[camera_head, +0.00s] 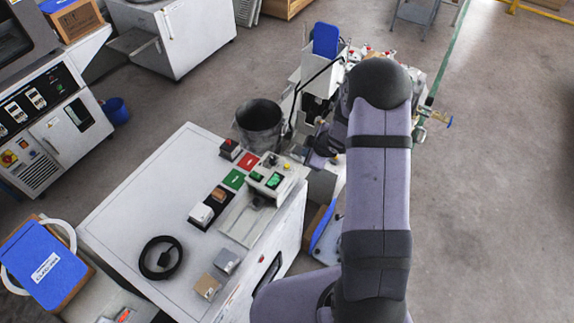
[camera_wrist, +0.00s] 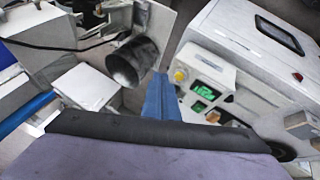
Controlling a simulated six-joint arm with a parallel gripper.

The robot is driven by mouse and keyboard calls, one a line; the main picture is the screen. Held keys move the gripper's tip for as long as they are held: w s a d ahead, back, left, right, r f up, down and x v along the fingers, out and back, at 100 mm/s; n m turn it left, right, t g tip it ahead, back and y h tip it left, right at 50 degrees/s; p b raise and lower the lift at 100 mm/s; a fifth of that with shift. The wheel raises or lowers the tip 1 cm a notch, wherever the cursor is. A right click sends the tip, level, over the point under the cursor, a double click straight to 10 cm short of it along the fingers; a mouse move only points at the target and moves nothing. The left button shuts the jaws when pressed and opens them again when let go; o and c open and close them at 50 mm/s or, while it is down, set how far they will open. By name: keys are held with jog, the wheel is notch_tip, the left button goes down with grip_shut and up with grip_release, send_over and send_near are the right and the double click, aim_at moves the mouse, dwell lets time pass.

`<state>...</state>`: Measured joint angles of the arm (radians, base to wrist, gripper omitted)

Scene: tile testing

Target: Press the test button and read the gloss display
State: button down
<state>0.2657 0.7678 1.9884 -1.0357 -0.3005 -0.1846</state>
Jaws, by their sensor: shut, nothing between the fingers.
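The gloss tester (camera_head: 283,183) is a small whitish box on the right edge of the white cabinet top. It also shows in the wrist view (camera_wrist: 203,68). Its lit green displays (camera_wrist: 207,88) are visible, but their text is too small to read. A round yellow button (camera_wrist: 180,75) sits on the tester; it also shows in the head view (camera_head: 287,166). My gripper (camera_wrist: 160,82) has blue fingers and is shut and empty. In the wrist view its tips appear just left of the tester, apparently apart from the button. In the head view I cannot make out the fingertips clearly.
The cabinet top (camera_head: 140,215) carries a red tile (camera_head: 248,161), a green tile (camera_head: 234,179), several small blocks and a black cable coil (camera_head: 160,257). A dark bin (camera_head: 260,124) stands behind the tester; it also shows in the wrist view (camera_wrist: 131,63). Floor at right is open.

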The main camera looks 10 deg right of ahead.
aim_at(287, 166)
jog(key=w+a+r+n+t+y, duration=0.1)
jog(key=w+a+r+n+y, duration=0.1)
jog(key=a, duration=0.3)
jog(key=shift+w+r+n+t+y, duration=0.3)
jog(key=shift+r+n+y, duration=0.1)
jog(key=shift+r, duration=0.3)
jog(key=shift+s+f, duration=0.1)
jog(key=shift+f, duration=0.05)
notch_tip(287, 166, down, 8)
jog(key=b, duration=0.8)
jog(key=shift+f, duration=0.25)
jog(key=shift+f, duration=0.15)
dwell(1.2)
jog(key=shift+f+b, duration=0.3)
jog(key=shift+b, duration=0.05)
jog(key=shift+f+b, duration=0.4)
jog(key=shift+f, duration=0.1)
dwell(0.7)
jog(key=shift+r, duration=0.2)
jog(key=shift+r+p, duration=0.75)
jog(key=shift+p, duration=0.15)
